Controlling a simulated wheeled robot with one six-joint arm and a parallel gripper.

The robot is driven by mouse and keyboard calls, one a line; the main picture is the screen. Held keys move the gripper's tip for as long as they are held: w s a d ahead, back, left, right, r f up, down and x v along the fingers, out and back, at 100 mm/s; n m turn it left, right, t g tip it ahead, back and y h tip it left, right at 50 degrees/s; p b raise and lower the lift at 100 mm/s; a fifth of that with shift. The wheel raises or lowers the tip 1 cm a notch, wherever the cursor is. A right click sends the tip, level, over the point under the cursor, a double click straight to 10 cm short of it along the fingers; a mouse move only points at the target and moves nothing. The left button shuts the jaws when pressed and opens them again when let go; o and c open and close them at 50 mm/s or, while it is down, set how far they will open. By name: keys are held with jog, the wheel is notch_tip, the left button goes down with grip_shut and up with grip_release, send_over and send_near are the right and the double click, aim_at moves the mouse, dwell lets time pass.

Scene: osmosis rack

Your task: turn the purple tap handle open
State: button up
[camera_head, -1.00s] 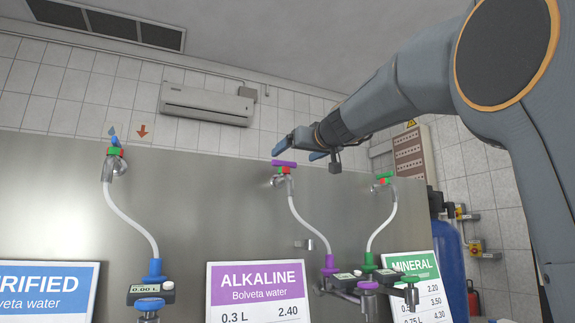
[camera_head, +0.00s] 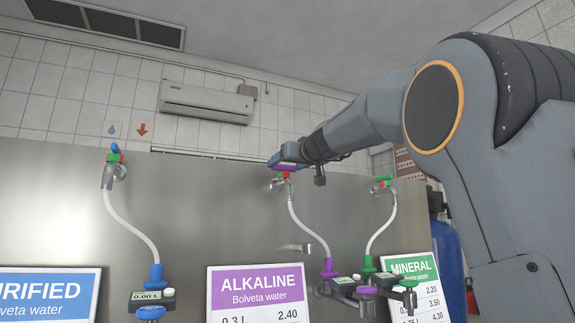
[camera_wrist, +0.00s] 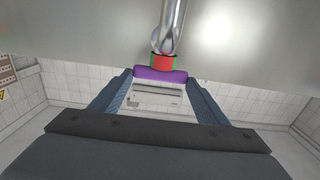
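The purple tap handle (camera_head: 284,167) is a short bar on top of the alkaline tap, above a red and green collar. It lies crosswise. In the wrist view the handle (camera_wrist: 160,75) spans most of the gap between my fingertips, with the red collar (camera_wrist: 164,62) and metal tap body behind it. My gripper (camera_head: 284,158) is at the handle and partly covers it in the head view. In the wrist view the blue fingers of my gripper (camera_wrist: 160,78) are spread apart, one near each end of the handle. Whether they touch it is unclear.
The green-handled tap (camera_head: 384,181) stands to the right and the blue-handled tap (camera_head: 115,160) to the left. White hoses run down to purple, green and blue fittings. An ALKALINE sign (camera_head: 256,292) is below.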

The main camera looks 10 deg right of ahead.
jog(key=shift+c, duration=1.4)
